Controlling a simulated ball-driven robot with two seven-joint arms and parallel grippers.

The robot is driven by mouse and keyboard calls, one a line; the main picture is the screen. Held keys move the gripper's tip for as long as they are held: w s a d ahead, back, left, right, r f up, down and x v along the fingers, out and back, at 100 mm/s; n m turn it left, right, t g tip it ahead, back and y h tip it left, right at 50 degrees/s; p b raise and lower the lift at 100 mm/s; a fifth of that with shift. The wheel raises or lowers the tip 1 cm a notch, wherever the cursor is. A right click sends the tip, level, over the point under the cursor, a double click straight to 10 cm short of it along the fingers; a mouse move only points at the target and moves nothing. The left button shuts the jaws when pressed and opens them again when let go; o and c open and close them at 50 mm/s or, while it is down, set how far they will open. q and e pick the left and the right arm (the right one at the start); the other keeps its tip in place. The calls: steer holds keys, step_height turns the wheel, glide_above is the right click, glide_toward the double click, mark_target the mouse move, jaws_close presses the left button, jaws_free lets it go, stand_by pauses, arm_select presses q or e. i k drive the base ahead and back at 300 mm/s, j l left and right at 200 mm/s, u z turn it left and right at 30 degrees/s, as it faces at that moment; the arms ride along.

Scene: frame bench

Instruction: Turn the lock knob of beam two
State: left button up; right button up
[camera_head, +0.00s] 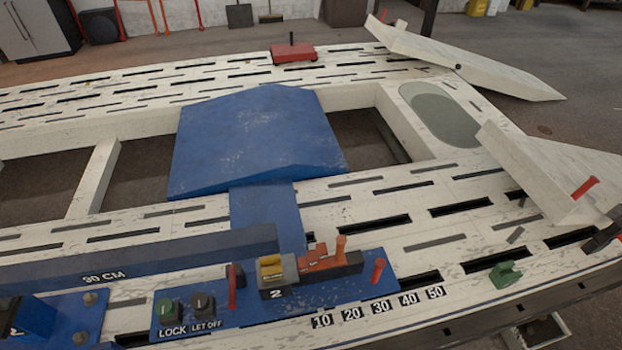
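A blue control plate (330,292) lies along the near edge of the white slotted bench. At its left end stands a green-topped knob (166,309) above the label LOCK, with a light mark on its cap. A dark grey knob (203,304) stands beside it, above the label LET OFF. To their right is a grey and yellow block (275,274) labelled 2. A red lever (234,286) stands between the knobs and that block. Neither of my grippers shows in this view, and nothing touches the knobs.
A long blue beam (140,258) marked 90 CM lies just behind the knobs. An orange lever block (325,259), a red peg (379,270) and a green block (505,275) are to the right. Another blue unit (30,317) is cut off at lower left.

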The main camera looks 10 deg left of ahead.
mark_target(165, 307)
steer(key=u, duration=1.65)
steer(key=j, duration=0.1)
